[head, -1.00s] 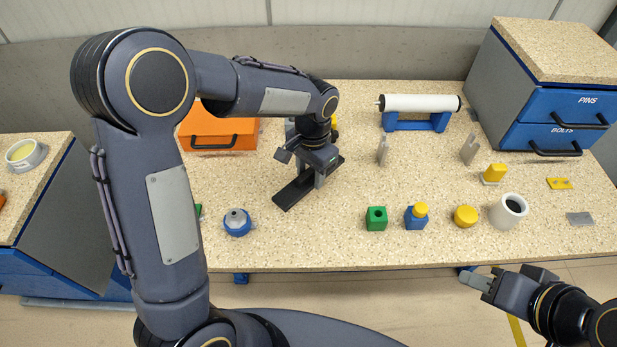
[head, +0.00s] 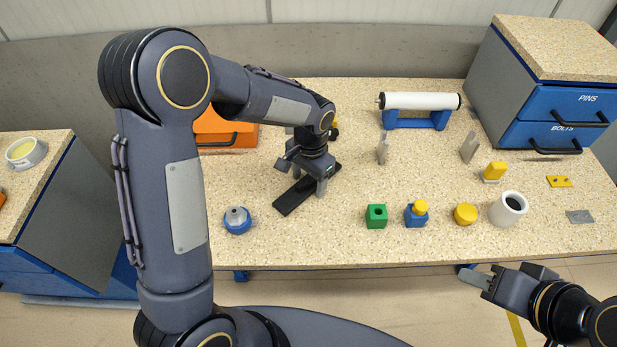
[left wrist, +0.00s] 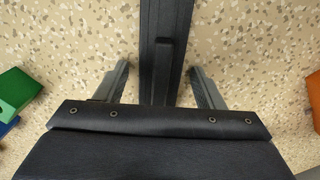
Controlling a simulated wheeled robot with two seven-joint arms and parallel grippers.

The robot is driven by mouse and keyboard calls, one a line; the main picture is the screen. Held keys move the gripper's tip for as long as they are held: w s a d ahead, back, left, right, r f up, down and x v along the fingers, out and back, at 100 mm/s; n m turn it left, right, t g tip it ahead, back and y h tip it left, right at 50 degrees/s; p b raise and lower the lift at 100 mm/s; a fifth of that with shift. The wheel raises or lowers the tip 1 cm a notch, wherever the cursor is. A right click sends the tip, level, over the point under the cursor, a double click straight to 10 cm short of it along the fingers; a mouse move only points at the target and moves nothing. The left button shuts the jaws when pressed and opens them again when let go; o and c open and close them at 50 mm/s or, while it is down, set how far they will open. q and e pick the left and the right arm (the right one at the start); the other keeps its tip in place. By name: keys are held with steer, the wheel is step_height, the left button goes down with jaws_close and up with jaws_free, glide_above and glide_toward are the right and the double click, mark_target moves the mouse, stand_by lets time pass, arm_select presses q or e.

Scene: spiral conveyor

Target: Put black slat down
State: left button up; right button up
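The black slat (head: 289,202) lies slantwise on the speckled table, left of the middle in the head view. It also shows in the left wrist view (left wrist: 164,25), running up the picture with a raised bar along its middle. My left gripper (head: 308,182) is above the slat. In the left wrist view its two fingers (left wrist: 160,86) stand apart on either side of the bar, with gaps between. The gripper hides part of the slat. My right gripper (head: 475,279) is off the table's front edge, holding nothing visible; its finger gap is unclear.
An orange drawer box (head: 226,130) and a white roller (head: 420,101) stand behind. A blue-based fitting (head: 237,220), green block (head: 376,216), blue block (head: 416,217), yellow cap (head: 465,214) and white cup (head: 508,209) line the front. Table around the slat's front is clear.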

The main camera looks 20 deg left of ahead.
arm_select(q)
steer(key=shift+r, duration=0.1)
step_height(320, 180, up, 12)
steer(key=s+a+r+n+t+h, duration=0.1)
steer(key=s+a+r+n, duration=0.15)
steer(key=s, duration=0.25)
steer(key=s+a+r+n+t+h, duration=0.1)
steer(key=s+a+r+h, duration=0.1)
steer(key=s+a, duration=0.25)
steer(key=s+f+n+t+h, duration=0.1)
steer(key=s+n+t, duration=0.3)
steer(key=s, duration=0.8)
steer(key=shift+s+a+f, duration=0.25)
steer(key=shift+s+f, duration=0.1)
steer(key=shift+f, duration=0.45)
